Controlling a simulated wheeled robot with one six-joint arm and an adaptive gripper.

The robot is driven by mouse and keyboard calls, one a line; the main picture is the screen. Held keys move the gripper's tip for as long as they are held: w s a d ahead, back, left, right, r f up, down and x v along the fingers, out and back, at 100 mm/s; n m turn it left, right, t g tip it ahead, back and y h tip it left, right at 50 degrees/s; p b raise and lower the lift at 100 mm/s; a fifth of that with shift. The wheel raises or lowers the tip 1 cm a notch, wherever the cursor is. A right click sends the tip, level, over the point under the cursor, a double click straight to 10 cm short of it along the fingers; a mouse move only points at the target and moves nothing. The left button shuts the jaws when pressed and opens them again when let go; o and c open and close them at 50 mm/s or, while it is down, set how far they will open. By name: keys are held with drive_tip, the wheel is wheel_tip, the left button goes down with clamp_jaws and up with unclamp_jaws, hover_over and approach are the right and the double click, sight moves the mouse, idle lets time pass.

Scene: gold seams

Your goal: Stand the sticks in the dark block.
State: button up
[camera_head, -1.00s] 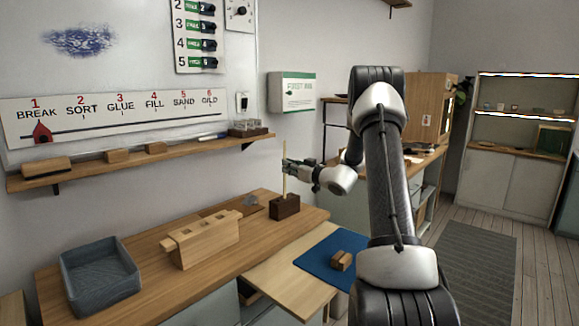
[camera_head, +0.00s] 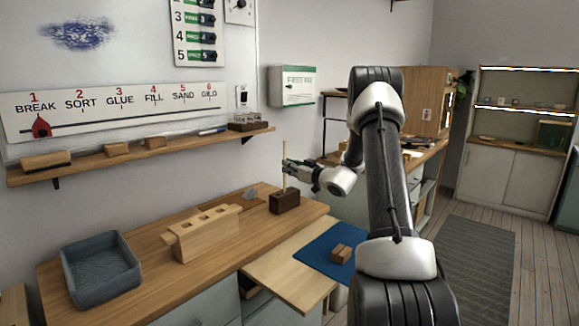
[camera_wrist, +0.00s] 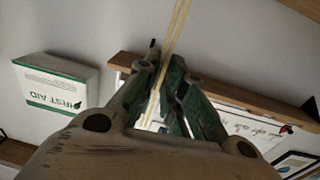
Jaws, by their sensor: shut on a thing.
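The dark block (camera_head: 285,203) stands near the back right end of the wooden worktop. My gripper (camera_head: 287,167) is shut on a thin pale stick (camera_head: 284,151), held upright just above the block's left part. The stick also shows between my fingers in the wrist view (camera_wrist: 178,25). Its lower end is at or close to the block's top; I cannot tell whether it is in a hole. No other stick is clearly visible.
A pale slotted wooden block (camera_head: 203,237) and a grey tray (camera_head: 100,289) stand left on the worktop (camera_head: 158,289). A blue mat (camera_head: 316,253) with small wooden pieces (camera_head: 341,254) lies in front. A wall shelf (camera_head: 92,165) runs behind.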

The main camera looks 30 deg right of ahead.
drive_tip(key=shift+f, duration=1.55)
drive_tip(key=o, duration=0.8)
drive_tip(key=shift+v, duration=4.55)
drive_tip(key=shift+r, duration=3)
